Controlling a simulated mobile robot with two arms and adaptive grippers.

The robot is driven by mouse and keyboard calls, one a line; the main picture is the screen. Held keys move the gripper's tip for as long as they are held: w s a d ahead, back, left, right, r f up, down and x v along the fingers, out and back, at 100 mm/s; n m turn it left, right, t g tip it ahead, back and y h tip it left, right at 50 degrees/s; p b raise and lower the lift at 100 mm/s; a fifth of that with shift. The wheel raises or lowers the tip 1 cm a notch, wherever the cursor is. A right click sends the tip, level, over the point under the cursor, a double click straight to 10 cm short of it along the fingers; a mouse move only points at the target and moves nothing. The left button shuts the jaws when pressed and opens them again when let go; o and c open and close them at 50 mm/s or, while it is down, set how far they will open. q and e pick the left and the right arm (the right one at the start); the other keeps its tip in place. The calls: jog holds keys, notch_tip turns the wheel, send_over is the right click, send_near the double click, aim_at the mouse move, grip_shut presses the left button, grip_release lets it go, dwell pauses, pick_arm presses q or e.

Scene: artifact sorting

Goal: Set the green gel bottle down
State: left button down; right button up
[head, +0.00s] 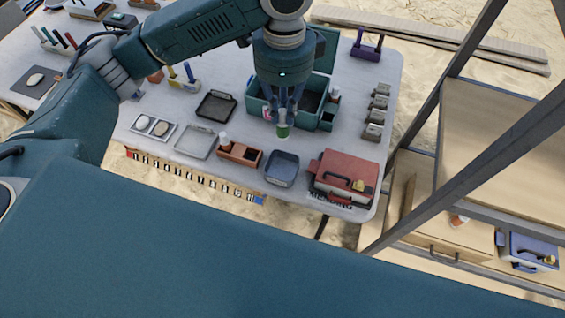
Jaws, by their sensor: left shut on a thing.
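My left gripper (283,112) points down over the table and is shut on the green gel bottle (283,131). The bottle is small, looks upright, and shows just below the fingertips. It is in front of the teal box (325,121). I cannot tell whether its base touches the table (325,149). A pink item (267,115) shows beside the left finger. My right gripper does not show.
A dark blue tray (282,168), a brown divided box (240,153) and a red case (346,172) stand along the front. A grey tray (196,142) and a black tray (216,106) lie to the left. A shelf frame (455,95) stands at the right.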

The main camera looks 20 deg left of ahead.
aim_at(283, 129)
pick_arm(q)
notch_tip(283, 129, down, 7)
jog(key=shift+s+a+f+p, duration=0.1)
jog(key=shift+a+p, duration=0.05)
jog(key=shift+p, duration=0.2)
notch_tip(283, 129, down, 11)
jog(key=shift+f+p, duration=0.1)
jog(key=shift+p, duration=0.4)
jog(key=shift+f, duration=0.1)
jog(key=c, duration=1.7)
grip_release()
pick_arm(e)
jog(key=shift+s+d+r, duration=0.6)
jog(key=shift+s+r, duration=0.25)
pick_arm(q)
notch_tip(283, 129, up, 12)
jog(key=shift+r+b, duration=0.1)
jog(key=shift+b, duration=0.8)
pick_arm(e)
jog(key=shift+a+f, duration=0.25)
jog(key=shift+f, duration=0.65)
